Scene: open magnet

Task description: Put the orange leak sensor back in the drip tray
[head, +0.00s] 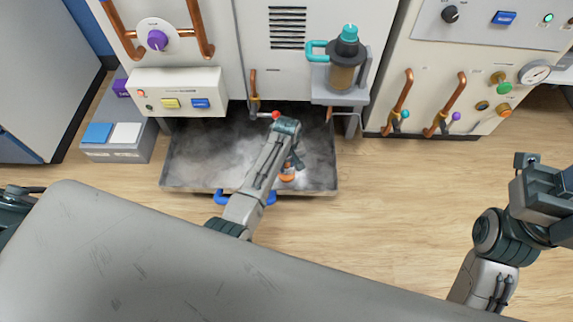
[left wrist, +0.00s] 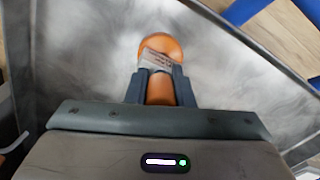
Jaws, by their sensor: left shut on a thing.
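The orange leak sensor (head: 288,178) is a rounded orange piece with a pale printed band. It shows clearly in the left wrist view (left wrist: 162,47). My left gripper (head: 292,165) is shut on it, with one finger on each side of its body in the left wrist view (left wrist: 159,78). The drip tray (head: 200,165) is a wide, shallow grey metal tray on the floor under the cabinet. The sensor is over the tray's front right part; I cannot tell whether it touches the tray floor. My right gripper (head: 528,162) is at the far right, away from the tray; its jaws are unclear.
Blue handles (head: 221,197) stick out from the tray's front edge. A teal-capped canister (head: 345,65) on a bracket and a red-tipped valve (head: 275,115) stand above the tray. A grey box (head: 118,145) is to its left. The wood floor (head: 400,200) on the right is clear.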

